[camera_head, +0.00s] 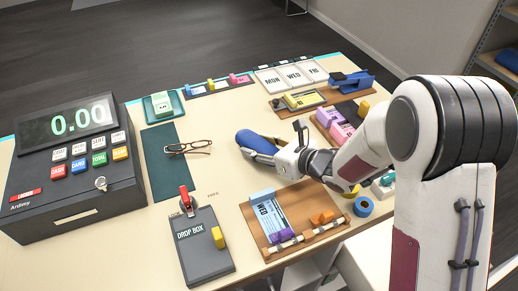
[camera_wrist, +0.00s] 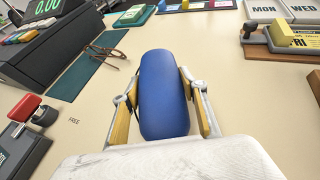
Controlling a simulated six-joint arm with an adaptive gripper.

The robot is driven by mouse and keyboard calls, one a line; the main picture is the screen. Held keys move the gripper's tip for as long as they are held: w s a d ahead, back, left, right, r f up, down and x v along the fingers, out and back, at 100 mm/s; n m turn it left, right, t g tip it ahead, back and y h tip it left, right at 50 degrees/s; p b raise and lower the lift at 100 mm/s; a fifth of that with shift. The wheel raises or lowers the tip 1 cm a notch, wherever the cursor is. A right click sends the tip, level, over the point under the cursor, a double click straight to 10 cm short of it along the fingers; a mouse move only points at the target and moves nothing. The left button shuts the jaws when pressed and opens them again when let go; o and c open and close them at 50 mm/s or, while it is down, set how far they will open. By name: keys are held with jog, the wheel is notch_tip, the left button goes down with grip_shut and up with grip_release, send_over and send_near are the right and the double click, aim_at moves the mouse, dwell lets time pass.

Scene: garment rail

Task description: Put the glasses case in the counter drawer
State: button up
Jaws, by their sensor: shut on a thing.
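The glasses case, a blue rounded oblong (camera_head: 247,138), is at the middle of the counter (camera_head: 215,205). My gripper (camera_head: 262,150) is shut on it from the right in the head view. In the wrist view the case (camera_wrist: 164,92) lies lengthwise between the two fingers of my gripper (camera_wrist: 164,115), one along each side. I cannot tell whether it rests on the counter or is just above it. A white structure (camera_head: 365,258) shows below the counter's front edge, partly behind my arm; I cannot tell whether it is the drawer.
Glasses (camera_head: 188,147) lie on a teal mat (camera_head: 166,170) left of the case. A cash register (camera_head: 75,165) stands far left, a drop box (camera_head: 203,245) at the front. A wooden tray (camera_head: 252,228) with a card is near the front edge. Calendar blocks (camera_head: 292,76) are at the back.

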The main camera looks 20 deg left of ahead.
jog(key=shift+f, duration=0.6)
jog(key=shift+f, duration=0.2)
jog(key=o, duration=1.2)
jog(key=shift+o, duration=0.2)
jog(key=shift+r, duration=0.2)
jog(key=shift+s+d+r, duration=0.15)
jog(key=shift+d+r, duration=0.1)
jog(key=shift+d, duration=0.25)
jog(key=v, duration=1.1)
